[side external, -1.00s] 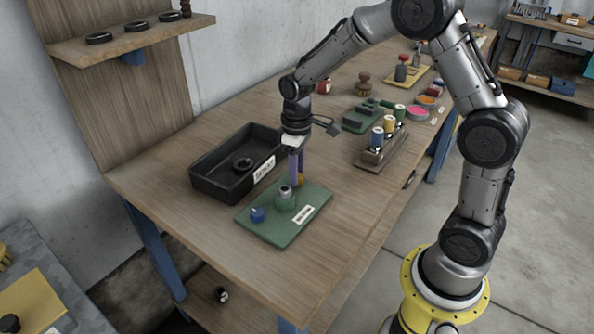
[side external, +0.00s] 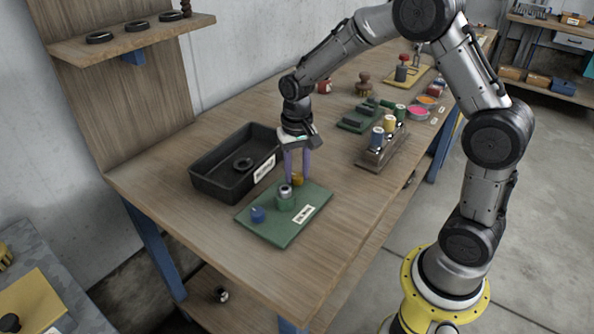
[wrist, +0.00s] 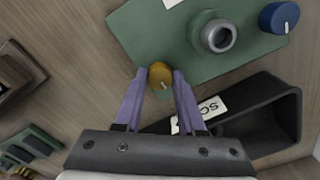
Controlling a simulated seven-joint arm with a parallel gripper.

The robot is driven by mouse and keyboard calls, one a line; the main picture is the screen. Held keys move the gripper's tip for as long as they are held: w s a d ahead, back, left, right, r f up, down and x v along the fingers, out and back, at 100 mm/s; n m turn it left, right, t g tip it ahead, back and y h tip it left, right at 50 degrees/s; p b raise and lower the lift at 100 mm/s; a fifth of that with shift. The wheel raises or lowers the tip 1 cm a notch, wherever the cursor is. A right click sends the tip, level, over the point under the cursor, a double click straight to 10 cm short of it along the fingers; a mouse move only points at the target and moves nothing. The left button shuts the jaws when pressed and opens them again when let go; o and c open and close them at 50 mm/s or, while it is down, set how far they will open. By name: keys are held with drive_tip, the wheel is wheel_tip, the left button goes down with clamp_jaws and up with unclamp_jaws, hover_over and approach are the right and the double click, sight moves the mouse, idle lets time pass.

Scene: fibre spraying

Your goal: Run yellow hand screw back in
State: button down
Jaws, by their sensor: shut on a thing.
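The yellow hand screw (wrist: 160,75) is a round knob with a pale pointer line, at the edge of the green plate (wrist: 120,25). It also shows in the side view (side external: 297,179), partly hidden by a finger. My gripper (wrist: 160,76) points down, its purple fingers on either side of the yellow knob, shut on it. In the side view my gripper (side external: 297,180) is at the plate's far edge. A green boss with a grey metal ring (side external: 285,191) stands mid-plate, and a blue knob (side external: 258,214) is at the near left corner.
A black tray (side external: 215,192) holding a dark ring stands left of the plate, close to my gripper. A wooden rack (side external: 372,158) with several coloured spools stands to the right. The table's front area is bare.

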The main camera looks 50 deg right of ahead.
sight(297, 176)
drive_tip(key=shift+r+m, duration=0.1)
drive_tip(key=shift+m, duration=0.5)
drive_tip(key=c, duration=0.5)
unclamp_jaws()
wheel_tip(297, 176, up, 14)
idle(0.4)
